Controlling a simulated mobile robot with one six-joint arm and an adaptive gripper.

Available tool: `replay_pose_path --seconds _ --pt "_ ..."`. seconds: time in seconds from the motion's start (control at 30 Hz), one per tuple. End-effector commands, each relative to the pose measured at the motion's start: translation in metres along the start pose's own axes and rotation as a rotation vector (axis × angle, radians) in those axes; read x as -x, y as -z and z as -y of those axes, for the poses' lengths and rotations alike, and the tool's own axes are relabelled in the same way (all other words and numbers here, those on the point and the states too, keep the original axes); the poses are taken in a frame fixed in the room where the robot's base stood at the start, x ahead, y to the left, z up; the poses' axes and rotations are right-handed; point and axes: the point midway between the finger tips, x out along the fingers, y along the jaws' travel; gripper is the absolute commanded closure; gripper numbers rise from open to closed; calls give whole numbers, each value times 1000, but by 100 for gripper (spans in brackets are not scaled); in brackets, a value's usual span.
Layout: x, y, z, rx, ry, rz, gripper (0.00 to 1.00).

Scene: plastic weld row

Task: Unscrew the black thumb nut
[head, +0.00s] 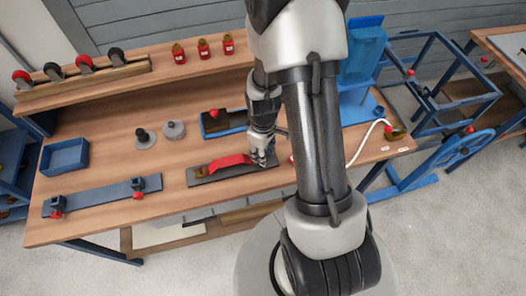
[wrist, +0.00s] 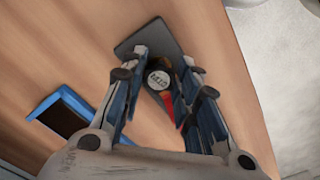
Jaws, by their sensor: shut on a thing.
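A dark flat plate (head: 205,178) with a red curved bar (head: 229,162) on it lies near the middle of the bench. My gripper (head: 263,157) is down at the plate's right end. In the wrist view the fingers of my gripper (wrist: 170,85) stand on either side of a small round dark part with a pale marked face, which I take as the black thumb nut (wrist: 158,80). The gripper is shut on it. The plate (wrist: 150,38) and part of the red bar (wrist: 168,103) show around it. The thread beneath is hidden.
A blue-edged tray (head: 216,130) lies behind the plate, and a black knob on a grey disc (head: 145,138) to its left. A blue rail (head: 100,197) and a blue bin (head: 64,157) are at left. A white hose (head: 363,140) lies at right.

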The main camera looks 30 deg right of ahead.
Motion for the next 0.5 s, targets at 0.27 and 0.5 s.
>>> replay_pose_path --seconds 0.27,0.5 --pt "0 1 -1 110 -1 -1 92" --pt "0 2 -2 484 -1 -1 92"
